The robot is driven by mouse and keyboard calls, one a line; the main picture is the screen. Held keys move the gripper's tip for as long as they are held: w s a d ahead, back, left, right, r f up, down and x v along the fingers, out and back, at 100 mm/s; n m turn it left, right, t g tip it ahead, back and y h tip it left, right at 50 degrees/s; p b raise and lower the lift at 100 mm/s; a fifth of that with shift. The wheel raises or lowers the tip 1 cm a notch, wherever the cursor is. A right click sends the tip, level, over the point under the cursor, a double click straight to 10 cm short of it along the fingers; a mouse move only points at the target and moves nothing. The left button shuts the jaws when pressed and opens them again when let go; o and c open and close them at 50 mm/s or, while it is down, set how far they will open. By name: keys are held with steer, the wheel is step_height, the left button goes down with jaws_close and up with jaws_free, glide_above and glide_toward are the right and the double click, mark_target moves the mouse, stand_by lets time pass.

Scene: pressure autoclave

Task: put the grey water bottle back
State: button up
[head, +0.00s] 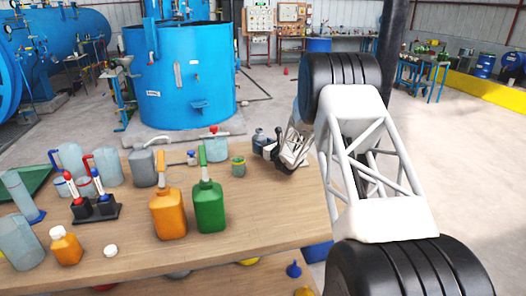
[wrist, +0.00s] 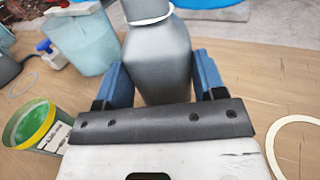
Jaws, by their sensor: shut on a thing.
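The grey water bottle (wrist: 158,62) stands between the two blue fingers of my gripper (wrist: 164,80) in the wrist view, and they are shut on its body. A pale band circles its neck, and its top is cut off there. Its lower end is hidden by the gripper. In the head view the bottle (head: 260,138) shows small beside my gripper (head: 272,148), over the far right part of the wooden table (head: 270,215). I cannot tell whether it touches the table.
A green and yellow cup (head: 238,167) and a translucent jug (head: 215,148) stand just left of my gripper. An orange bottle (head: 168,212), a green bottle (head: 209,207) and a grey jug (head: 143,166) stand further left. Pale rings mark the table (wrist: 293,145). The table's right part is clear.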

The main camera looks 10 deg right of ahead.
steer(key=shift+f, duration=1.35)
steer(key=shift+f, duration=0.2)
steer(key=o, duration=1.1)
steer(key=shift+r, duration=0.15)
steer(key=shift+v, duration=0.8)
steer(key=v, duration=1)
steer(key=shift+s, duration=0.2)
